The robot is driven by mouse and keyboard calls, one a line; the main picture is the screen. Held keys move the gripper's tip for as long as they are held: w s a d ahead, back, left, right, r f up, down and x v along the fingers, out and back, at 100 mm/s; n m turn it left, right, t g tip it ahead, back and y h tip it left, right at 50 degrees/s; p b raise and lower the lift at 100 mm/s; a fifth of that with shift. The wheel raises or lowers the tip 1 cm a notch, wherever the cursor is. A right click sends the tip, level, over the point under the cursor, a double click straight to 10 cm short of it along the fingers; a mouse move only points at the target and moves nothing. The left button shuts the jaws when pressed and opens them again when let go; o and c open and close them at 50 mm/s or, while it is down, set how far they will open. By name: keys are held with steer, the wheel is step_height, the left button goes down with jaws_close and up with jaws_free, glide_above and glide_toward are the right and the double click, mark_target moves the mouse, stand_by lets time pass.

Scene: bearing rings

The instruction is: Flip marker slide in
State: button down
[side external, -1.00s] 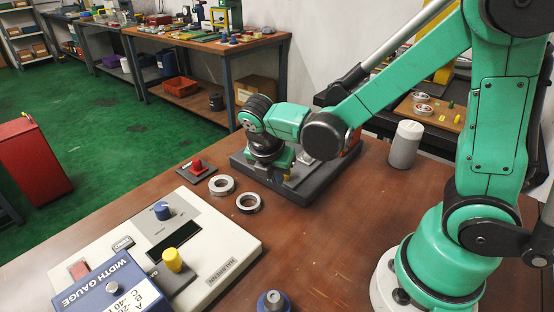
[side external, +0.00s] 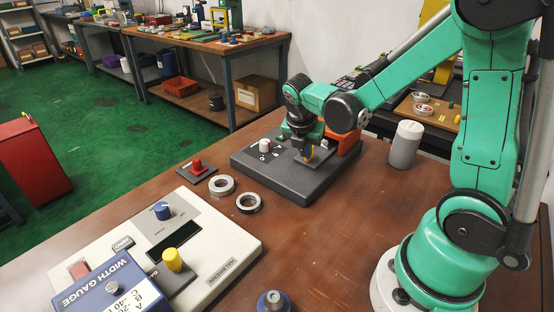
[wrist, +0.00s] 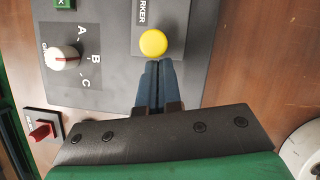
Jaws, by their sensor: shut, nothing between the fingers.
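The marker slide shows in the wrist view as a round yellow knob (wrist: 153,43) on a grey plate (wrist: 171,20) lettered "...RKER", cut off by the top edge. My gripper (wrist: 159,66) is shut and empty, with its dark blue fingertips just below the knob in that view. Whether they touch the knob I cannot tell. In the side view my gripper (side external: 308,158) points down over the right part of the dark station (side external: 270,178). It mostly hides the knob there.
A white dial (wrist: 66,57) marked A, B, C sits left of the plate. A red switch (wrist: 42,130) stands beside the station. Two rings (side external: 222,193) (side external: 249,210) lie on the table in front. A grey-white cylinder (side external: 404,148) stands at right.

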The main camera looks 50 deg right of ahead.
steer(key=shift+d, duration=1.5)
steer(key=a, duration=0.2)
steer(key=s+a, duration=0.1)
steer(key=a, duration=0.1)
steer(key=shift+a+r, duration=0.1)
steer(key=shift+a, duration=0.1)
steer(key=v, duration=0.9)
steer(key=shift+r, duration=0.35)
steer(key=s+a+f+m+t+y, duration=0.1)
steer(key=a+m+t+y, duration=0.3)
steer(key=m, duration=1.7)
steer(key=s+a+t, duration=0.1)
steer(key=a+t, duration=0.1)
steer(key=a, duration=0.1)
steer(key=shift+a+f, duration=0.2)
steer(key=shift+f, duration=0.15)
